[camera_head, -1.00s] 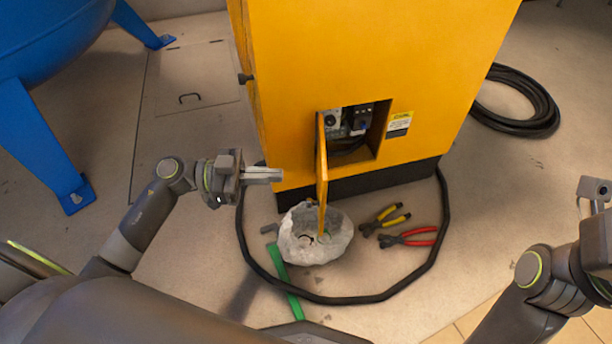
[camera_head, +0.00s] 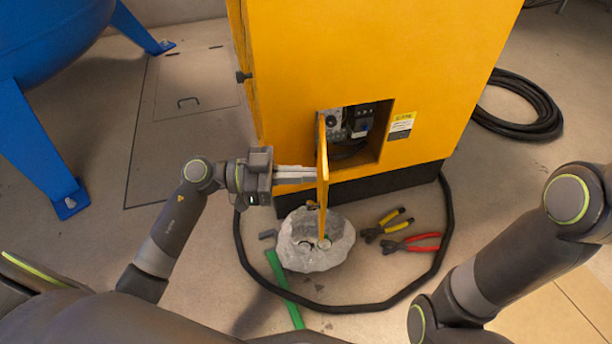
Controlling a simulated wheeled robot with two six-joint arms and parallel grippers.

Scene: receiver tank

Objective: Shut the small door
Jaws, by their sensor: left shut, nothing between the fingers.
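The small door (camera_head: 323,165) is a thin yellow panel hinged at the left edge of an opening in the yellow cabinet (camera_head: 285,70). It stands open, seen nearly edge-on and pointing out towards me. The opening (camera_head: 371,152) shows electrical parts inside. My left gripper (camera_head: 312,174) is shut and empty. Its fingertips are at the left, outer face of the door, close to it or touching; I cannot tell which. My right arm comes in at the right, but its gripper is out of the picture.
A blue tank (camera_head: 40,40) stands at the left.

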